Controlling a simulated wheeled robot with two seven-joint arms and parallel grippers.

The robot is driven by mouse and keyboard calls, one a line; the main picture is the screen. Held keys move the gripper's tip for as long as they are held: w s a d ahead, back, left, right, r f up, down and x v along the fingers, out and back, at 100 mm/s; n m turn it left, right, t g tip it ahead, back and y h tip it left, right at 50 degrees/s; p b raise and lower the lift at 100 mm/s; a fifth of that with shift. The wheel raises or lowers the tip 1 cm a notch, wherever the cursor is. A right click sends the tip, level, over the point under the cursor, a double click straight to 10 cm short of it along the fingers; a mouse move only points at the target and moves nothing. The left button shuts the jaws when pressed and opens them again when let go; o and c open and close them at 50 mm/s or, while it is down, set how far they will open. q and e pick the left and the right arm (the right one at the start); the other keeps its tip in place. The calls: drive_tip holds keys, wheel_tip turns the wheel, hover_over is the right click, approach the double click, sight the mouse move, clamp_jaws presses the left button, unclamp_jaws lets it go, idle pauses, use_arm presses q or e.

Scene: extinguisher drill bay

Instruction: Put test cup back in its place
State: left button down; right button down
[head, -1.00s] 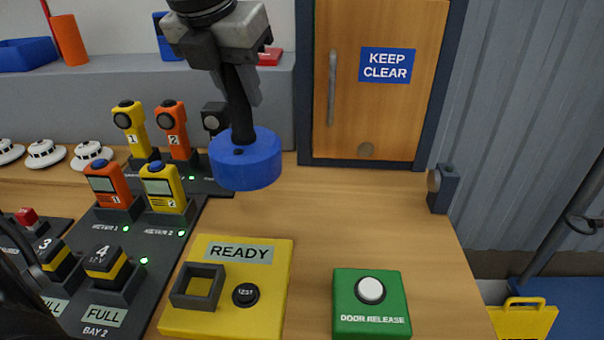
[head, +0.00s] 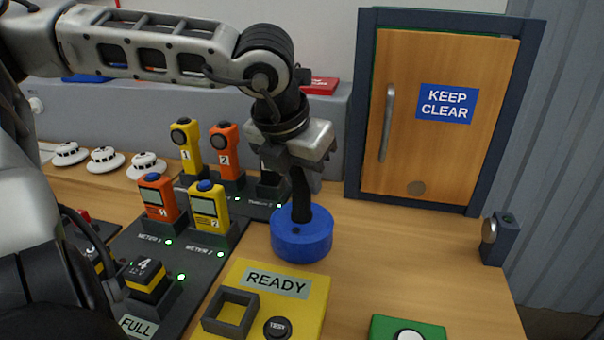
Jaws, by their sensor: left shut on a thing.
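The test cup is a blue round cup (head: 301,243) with a black upright stem (head: 300,196), in the middle of the head view. My left gripper (head: 299,172) is shut on the stem and points down with the cup below it. The cup is upright, just behind the yellow READY box (head: 312,295) and right of the dark dock board (head: 205,265). I cannot tell whether its underside touches the wooden table (head: 400,255). My right gripper is not in view.
Yellow and orange meters (head: 209,207) and torch-like units (head: 186,148) stand in docks left of the cup. A green door-release box (head: 385,328) is at the front. The table is clear right of the cup, up to the KEEP CLEAR door (head: 440,145) and a grey post (head: 503,240).

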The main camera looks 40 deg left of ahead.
use_arm(q)
drive_tip(key=shift+f, duration=0.15)
drive_tip(key=c, duration=1.2)
unclamp_jaws()
drive_tip(key=shift+o, duration=0.2)
drive_tip(key=shift+s+r, duration=0.1)
drive_tip(key=shift+r, duration=0.5)
drive_tip(key=v, duration=1.1)
drive_tip(key=shift+p, duration=0.35)
drive_tip(key=shift+d, duration=0.1)
